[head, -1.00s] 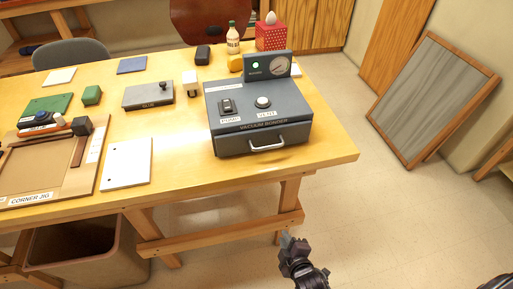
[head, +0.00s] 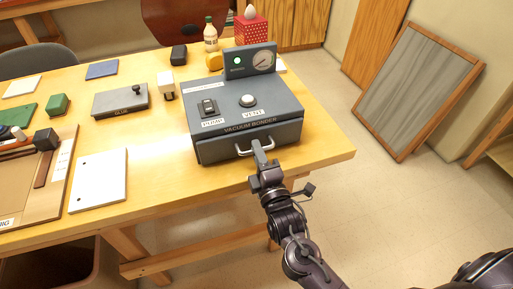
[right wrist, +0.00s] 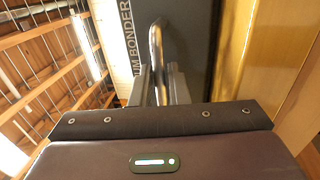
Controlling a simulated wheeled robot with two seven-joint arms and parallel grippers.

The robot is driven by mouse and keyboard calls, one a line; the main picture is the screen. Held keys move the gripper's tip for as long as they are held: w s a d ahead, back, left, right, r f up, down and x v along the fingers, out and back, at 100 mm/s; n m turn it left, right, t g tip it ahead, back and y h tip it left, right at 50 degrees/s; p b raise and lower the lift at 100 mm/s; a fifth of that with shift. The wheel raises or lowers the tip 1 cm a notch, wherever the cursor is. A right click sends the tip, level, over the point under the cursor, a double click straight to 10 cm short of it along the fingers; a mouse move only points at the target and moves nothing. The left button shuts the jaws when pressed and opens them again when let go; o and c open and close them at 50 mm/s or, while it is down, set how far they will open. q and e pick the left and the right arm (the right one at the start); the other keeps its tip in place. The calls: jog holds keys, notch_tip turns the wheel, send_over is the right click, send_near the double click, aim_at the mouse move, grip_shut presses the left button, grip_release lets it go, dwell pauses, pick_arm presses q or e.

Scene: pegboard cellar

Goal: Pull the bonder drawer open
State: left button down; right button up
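The vacuum bonder (head: 248,103) is a dark grey box near the table's right front edge. Its drawer front (head: 215,152) is flush with the box, and the drawer looks closed. A pale metal bar handle (head: 243,152) sticks out from the front. My right gripper (head: 262,153) is at the right part of this handle. In the right wrist view the handle bar (right wrist: 157,50) runs between the two fingers, which lie close on both sides of it. The gripper looks shut on it; the exact contact is partly hidden. My left gripper is not in view.
The wooden table (head: 150,200) also holds a white plate (head: 98,180), a grey glue box (head: 121,100), a bottle (head: 211,36) and a red box (head: 250,31). A framed panel (head: 420,90) leans at the right. The floor before the bonder is clear.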

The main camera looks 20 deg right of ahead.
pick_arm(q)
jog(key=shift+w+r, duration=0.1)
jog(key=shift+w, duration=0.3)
pick_arm(e)
jog(key=shift+w, duration=0.45)
grip_shut()
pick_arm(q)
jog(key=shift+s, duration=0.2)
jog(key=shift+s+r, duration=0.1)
pick_arm(e)
jog(key=shift+s, duration=0.15)
